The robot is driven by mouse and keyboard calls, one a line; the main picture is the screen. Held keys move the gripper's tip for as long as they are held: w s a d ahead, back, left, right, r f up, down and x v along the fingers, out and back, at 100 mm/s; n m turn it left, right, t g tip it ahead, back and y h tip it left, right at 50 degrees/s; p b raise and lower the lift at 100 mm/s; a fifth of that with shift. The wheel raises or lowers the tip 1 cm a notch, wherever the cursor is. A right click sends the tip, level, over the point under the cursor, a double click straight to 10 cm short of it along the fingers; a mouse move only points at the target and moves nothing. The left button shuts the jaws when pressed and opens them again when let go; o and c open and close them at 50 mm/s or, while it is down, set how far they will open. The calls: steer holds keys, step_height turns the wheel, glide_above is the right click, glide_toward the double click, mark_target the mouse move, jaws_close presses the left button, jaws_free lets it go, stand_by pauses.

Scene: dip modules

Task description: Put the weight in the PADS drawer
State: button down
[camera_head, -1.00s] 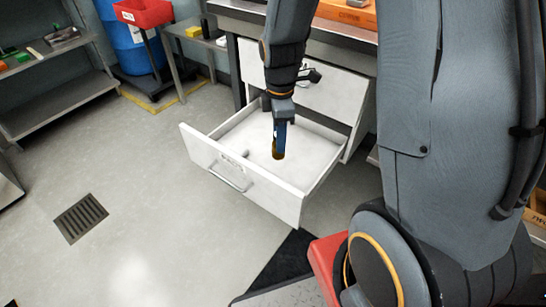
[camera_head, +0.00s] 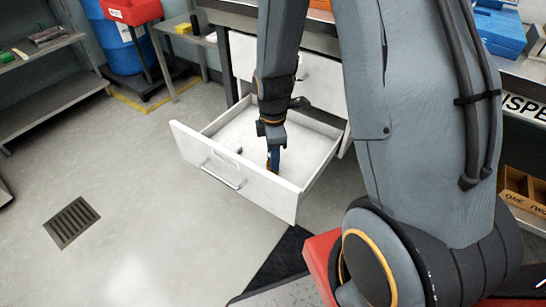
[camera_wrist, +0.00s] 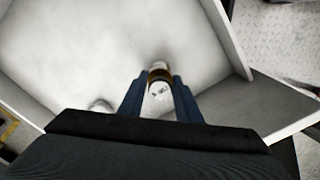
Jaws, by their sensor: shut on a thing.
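The weight (camera_wrist: 160,76), a small cylinder with a brown-gold band and a pale marked face, is between the fingers of my gripper (camera_wrist: 159,95) in the wrist view. In the head view my gripper (camera_head: 274,158) points down inside the open white drawer (camera_head: 318,143), and the weight is mostly hidden behind the fingers and the drawer front. The drawer front has a handle and a label too small to read. I cannot tell whether the weight touches the drawer floor.
A small object (camera_head: 239,150) lies in the drawer, left of my gripper; it also shows in the wrist view (camera_wrist: 100,105). Another drawer (camera_head: 322,86) sits above, behind my arm.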

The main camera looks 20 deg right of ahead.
steer(key=shift+f, duration=0.1)
steer(key=c, duration=1.3)
jaws_free()
step_height(320, 180, up, 12)
steer(key=p, duration=0.3)
steer(key=s+a+r+m, duration=0.4)
steer(key=s+r+m, duration=0.2)
steer(key=s+r, duration=0.1)
steer(key=s+a+r+m, duration=0.4)
steer(key=s+r+m, duration=0.3)
steer(key=s, duration=0.3)
steer(key=shift+s+a+r+m+y, duration=0.2)
steer(key=shift+a+r+m+y, duration=0.05)
steer(key=shift+a+m+y, duration=0.1)
